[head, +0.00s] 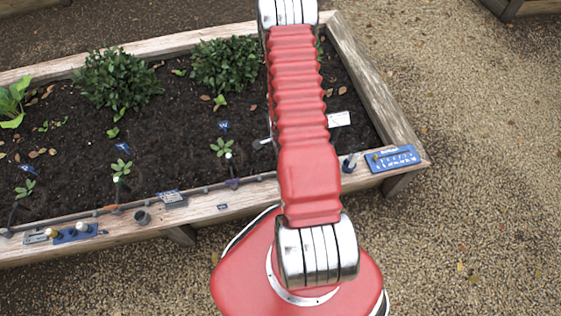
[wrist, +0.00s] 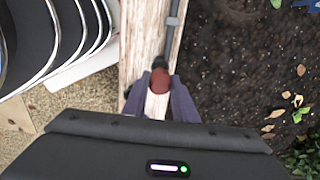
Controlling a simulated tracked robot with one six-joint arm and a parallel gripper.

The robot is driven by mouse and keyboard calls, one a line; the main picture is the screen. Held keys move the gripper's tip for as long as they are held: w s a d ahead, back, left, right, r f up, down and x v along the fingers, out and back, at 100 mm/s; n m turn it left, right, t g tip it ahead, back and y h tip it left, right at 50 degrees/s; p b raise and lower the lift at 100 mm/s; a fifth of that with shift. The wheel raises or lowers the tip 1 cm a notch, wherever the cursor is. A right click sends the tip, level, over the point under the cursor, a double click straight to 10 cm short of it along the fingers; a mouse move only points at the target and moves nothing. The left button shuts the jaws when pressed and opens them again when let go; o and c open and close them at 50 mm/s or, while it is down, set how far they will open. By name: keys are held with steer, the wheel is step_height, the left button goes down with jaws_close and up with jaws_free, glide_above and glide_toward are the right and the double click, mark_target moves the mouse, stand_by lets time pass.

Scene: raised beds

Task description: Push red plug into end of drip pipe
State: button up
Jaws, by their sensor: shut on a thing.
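The red plug (wrist: 160,80) sits between the two dark fingers of my gripper (wrist: 160,88) in the wrist view, over the timber edge. The gripper is shut on it. Just beyond the plug is the dark end fitting (wrist: 160,63) of the grey drip pipe (wrist: 174,20). Plug and fitting look lined up and close together; I cannot tell whether they touch or how far the plug is in. In the head view the drip pipe (head: 255,179) runs along the near timber edge. My arm hides the gripper, the plug and the pipe's end there.
The raised bed's timber rim (head: 375,85) surrounds dark soil with bushes (head: 115,80) and seedlings. A blue board (head: 392,159) lies on the near right corner. Gravel is open at right.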

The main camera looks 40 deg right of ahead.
steer(key=shift+f, duration=2.2)
stand_by(0.5)
steer(key=o, duration=1.6)
steer(key=shift+r, duration=0.1)
steer(key=shift+r, duration=3.4)
